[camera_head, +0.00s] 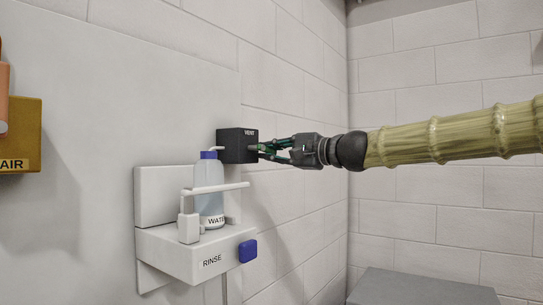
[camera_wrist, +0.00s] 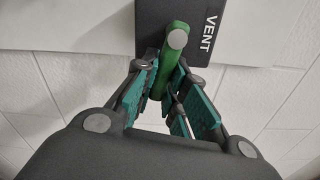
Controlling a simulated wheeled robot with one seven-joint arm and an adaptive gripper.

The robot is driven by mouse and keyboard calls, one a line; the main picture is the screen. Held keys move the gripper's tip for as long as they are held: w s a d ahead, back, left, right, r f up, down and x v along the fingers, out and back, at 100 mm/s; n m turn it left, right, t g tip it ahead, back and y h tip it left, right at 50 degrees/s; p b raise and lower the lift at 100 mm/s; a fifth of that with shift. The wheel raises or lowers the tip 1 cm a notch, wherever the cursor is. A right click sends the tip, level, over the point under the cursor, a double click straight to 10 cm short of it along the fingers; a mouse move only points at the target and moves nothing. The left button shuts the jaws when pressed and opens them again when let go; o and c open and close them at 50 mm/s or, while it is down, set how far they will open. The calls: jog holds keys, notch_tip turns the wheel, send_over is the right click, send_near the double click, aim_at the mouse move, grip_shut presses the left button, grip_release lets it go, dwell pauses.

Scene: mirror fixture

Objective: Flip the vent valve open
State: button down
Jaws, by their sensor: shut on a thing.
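The black vent box (camera_head: 237,146) is mounted on the wall panel and carries the word VENT. It also shows at the top of the wrist view (camera_wrist: 205,22). A green valve lever (camera_wrist: 175,62) with a grey round cap sticks out from the box in the wrist view. My gripper (camera_head: 266,149) reaches in from the right in the head view, its fingertips at the box's right side. In the wrist view its teal-padded fingers (camera_wrist: 168,82) are closed around the lever. The lever is mostly hidden by the fingers in the head view.
A white rinse station (camera_head: 190,255) with a blue button (camera_head: 248,250) sits below the vent box, with a water bottle (camera_head: 209,180) behind a white bar (camera_head: 218,188). A yellow AIR box (camera_head: 22,130) is at the far left. A grey block (camera_head: 420,288) stands low right.

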jog(key=shift+r+n+b, duration=0.15)
jog(key=shift+n+b, duration=0.75)
jog(key=shift+b, duration=0.15)
jog(key=shift+r+n, duration=0.3)
jog(key=shift+n, duration=0.1)
jog(key=c, duration=1.4)
grip_release()
jog(key=shift+c, duration=0.2)
jog(key=shift+d, duration=0.15)
jog(key=v, duration=1.2)
